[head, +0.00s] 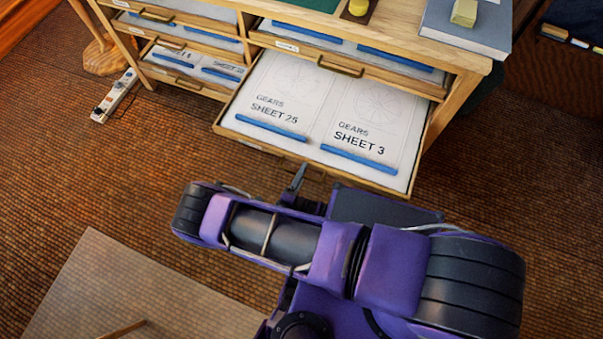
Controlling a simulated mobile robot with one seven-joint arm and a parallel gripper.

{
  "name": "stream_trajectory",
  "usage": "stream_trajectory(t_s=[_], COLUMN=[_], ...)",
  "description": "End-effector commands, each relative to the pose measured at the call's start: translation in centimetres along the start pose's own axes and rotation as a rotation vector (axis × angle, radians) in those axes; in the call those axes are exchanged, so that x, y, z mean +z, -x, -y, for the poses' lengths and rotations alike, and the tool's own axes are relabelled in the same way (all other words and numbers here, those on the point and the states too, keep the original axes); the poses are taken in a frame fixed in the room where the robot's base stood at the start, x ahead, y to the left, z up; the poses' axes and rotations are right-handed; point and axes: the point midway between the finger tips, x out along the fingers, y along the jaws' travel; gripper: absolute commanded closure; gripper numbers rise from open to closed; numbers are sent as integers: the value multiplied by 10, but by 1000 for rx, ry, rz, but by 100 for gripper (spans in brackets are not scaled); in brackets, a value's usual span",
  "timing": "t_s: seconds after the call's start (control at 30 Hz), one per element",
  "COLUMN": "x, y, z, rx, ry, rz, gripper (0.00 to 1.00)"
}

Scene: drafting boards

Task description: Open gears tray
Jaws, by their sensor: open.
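The gears tray (222,122) is a wide, shallow wooden drawer in the lower right of the cabinet. It stands pulled well out toward me. Two sheets lie in it side by side, reading GEARS SHEET 25 (278,105) and GEARS SHEET 3 (360,135), each with a blue strip along its near edge. My gripper (298,180) is just in front of the tray's front edge, left of its middle. It is open, mostly hidden behind my purple arm. I cannot tell whether a finger touches the tray's front or handle.
The wooden cabinet (462,90) has another tray with a brass handle (340,67) directly above, and narrower trays at left. A blue-grey book (465,28) with a yellow block lies on top. A power strip (115,95) lies on the carpet at left. Carpet right of the tray is clear.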

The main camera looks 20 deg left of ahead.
Motion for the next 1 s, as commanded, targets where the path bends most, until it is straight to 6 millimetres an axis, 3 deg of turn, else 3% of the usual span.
stream_trajectory(t_s=[0.23,0.7,1.0], x=[1,1,0], y=[22,134,171], z=[0,0,0], rx=[1,1,1], ry=[0,0,-1], rz=[3,4,1], gripper=[55,55,55])
